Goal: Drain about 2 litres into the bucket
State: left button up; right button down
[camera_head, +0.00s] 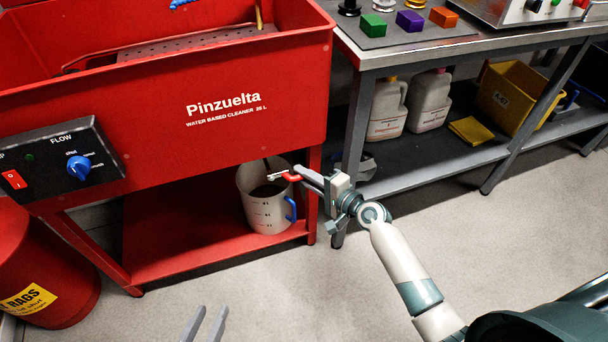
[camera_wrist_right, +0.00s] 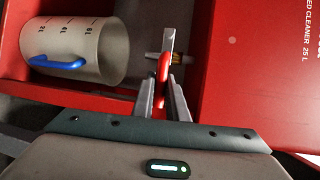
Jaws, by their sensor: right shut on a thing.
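The bucket (camera_head: 262,212), a pale measuring jug with a blue handle and level marks, stands upright on the red lower shelf under the cleaner's tank. Its inside looks dark in the head view; I cannot tell the liquid level. It also shows in the wrist view (camera_wrist_right: 100,45). The drain tap has a red lever (camera_head: 290,178) above the bucket's right rim, with a metal body behind it. My right gripper (camera_head: 304,176) is shut on the red lever, which shows between its fingers in the wrist view (camera_wrist_right: 163,70). My left gripper (camera_head: 207,322) is empty, fingers apart, at the bottom edge.
The red cleaner tank (camera_head: 160,115) carries a flow panel with a blue knob (camera_head: 79,167) and red switch. A steel bench (camera_head: 420,48) stands at right, with white jugs and a yellow crate (camera_head: 512,92) below. A red rag bin (camera_head: 40,270) is at left. The front floor is clear.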

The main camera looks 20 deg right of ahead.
jog(key=c, duration=1.7)
grip_release()
jog(key=shift+c, duration=0.2)
jog(key=shift+s, duration=0.15)
